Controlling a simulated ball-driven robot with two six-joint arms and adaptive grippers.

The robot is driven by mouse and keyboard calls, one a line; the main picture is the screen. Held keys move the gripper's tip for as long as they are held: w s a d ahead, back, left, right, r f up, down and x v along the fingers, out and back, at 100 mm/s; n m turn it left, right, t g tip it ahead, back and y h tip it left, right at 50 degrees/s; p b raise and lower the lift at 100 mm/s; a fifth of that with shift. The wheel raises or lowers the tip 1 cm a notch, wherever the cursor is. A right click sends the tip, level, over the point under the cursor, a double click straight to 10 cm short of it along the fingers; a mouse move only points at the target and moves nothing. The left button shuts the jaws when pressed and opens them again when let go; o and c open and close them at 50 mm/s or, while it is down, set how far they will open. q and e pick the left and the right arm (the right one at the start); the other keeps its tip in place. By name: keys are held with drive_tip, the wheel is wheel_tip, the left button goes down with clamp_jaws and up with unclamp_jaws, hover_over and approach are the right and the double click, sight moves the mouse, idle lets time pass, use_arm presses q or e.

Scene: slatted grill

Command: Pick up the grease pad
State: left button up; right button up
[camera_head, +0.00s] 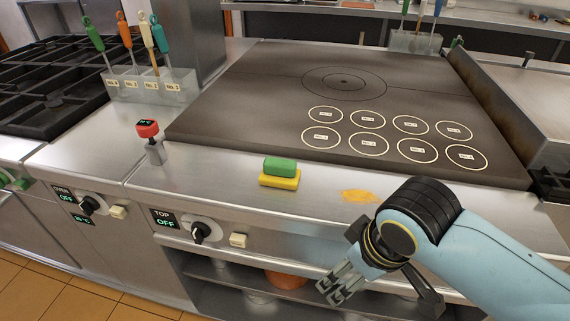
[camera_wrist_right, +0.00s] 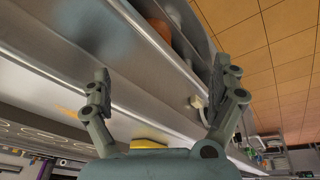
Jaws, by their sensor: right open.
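A block-shaped pad (camera_head: 280,173), green on top and yellow below, lies on the steel front ledge of the grill; I take it for the grease pad. Part of its yellow side shows at the bottom of the right wrist view (camera_wrist_right: 148,143), partly hidden by my gripper's body. My right gripper (camera_head: 338,288) is open and empty, in front of the ledge, to the right of the pad and nearer to me. In the right wrist view its fingers (camera_wrist_right: 165,85) are spread apart with nothing between them. My left gripper is not in view.
An orange stain (camera_head: 359,196) lies right of the pad. A red-topped device (camera_head: 148,129) stands to the left. The dark grill plate (camera_head: 250,100) has several marked rings. A rack (camera_head: 150,84) of colored-handled utensils stands behind left. A knob (camera_head: 199,232) projects from the front panel.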

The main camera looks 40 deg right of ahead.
drive_tip(key=w+r+m+h+p, duration=0.1)
drive_tip(key=w+r+m, duration=0.3)
drive_tip(key=w+r, duration=0.3)
drive_tip(key=m+h+p, duration=0.1)
drive_tip(key=m, duration=0.5)
approach(280, 161)
drive_tip(key=shift+m, duration=0.3)
drive_tip(key=x, duration=0.4)
drive_tip(key=shift+w+a+f, duration=0.2)
drive_tip(key=shift+a+f, duration=0.1)
drive_tip(key=shift+f, duration=0.05)
drive_tip(key=x, duration=0.5)
drive_tip(key=shift+s+d+r+p, duration=0.1)
drive_tip(key=shift+d+p, duration=0.3)
drive_tip(key=shift+f, duration=0.3)
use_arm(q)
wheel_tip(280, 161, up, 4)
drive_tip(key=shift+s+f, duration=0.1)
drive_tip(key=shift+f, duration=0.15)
use_arm(e)
drive_tip(key=shift+c, duration=0.4)
drive_tip(key=c, duration=1.2)
